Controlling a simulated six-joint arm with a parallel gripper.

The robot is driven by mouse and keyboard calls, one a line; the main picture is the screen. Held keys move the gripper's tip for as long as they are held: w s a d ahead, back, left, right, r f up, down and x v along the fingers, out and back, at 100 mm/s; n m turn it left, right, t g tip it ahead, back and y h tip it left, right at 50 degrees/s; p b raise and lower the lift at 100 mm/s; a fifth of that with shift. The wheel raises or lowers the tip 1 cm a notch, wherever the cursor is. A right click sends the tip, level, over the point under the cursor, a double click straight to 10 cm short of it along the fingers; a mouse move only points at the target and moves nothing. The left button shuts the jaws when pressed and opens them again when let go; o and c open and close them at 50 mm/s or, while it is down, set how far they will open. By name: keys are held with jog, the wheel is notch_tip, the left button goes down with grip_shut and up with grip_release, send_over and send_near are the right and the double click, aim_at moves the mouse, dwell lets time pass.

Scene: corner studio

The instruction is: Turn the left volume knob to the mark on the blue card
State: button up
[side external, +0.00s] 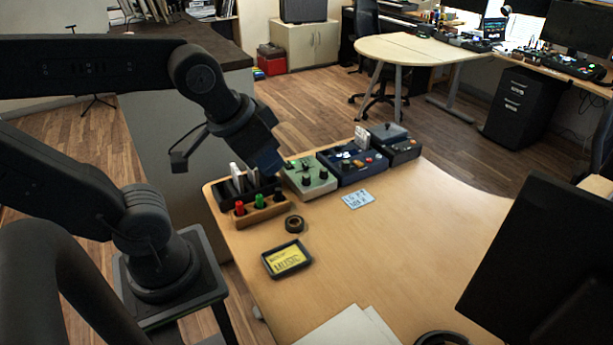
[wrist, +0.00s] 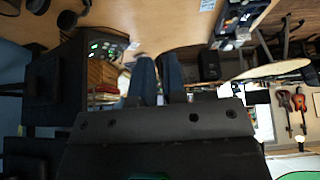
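The pale blue card (side external: 358,198) lies flat on the desk with dark marks too small to read. It also shows at the top edge of the wrist view (wrist: 207,5). Behind it stands a pale green box (side external: 312,176) with dark knobs, the left one (side external: 308,181) among them. I cannot read where the knob points. My gripper (side external: 272,163) is in the air above the row's left end, left of the green box, touching no knob. In the wrist view its two bluish fingers (wrist: 158,80) are apart with nothing between them.
A dark blue box (side external: 352,168) and a black box (side external: 396,145) continue the row rightward. A dark organizer (side external: 240,186) and a wooden holder (side external: 262,210) stand left. A tape roll (side external: 294,223) and a yellow-filled tray (side external: 287,259) lie in front. The desk's middle is clear.

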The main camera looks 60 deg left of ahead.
jog(key=o, duration=0.6)
jog(key=w+a+n+g, duration=0.1)
jog(key=w+a+n, duration=0.4)
jog(key=w+n, duration=0.2)
jog(key=shift+w+g+y, duration=0.3)
jog(key=shift+w, duration=0.8)
jog(key=shift+o, duration=1)
jog(key=w+a+f+n+g, duration=0.1)
jog(key=w+a+f+n, duration=0.2)
jog(key=w+a+n, duration=0.3)
jog(key=shift+w+a+f+n+g, duration=0.3)
jog(key=shift+w+a, duration=0.5)
jog(key=shift+w, duration=0.05)
jog(key=n+g, duration=0.2)
jog(key=n, duration=0.9)
send_over(306, 176)
notch_tip(306, 176, down, 15)
notch_tip(306, 176, down, 13)
jog(key=shift+w+a+f, duration=0.1)
jog(key=c, duration=0.9)
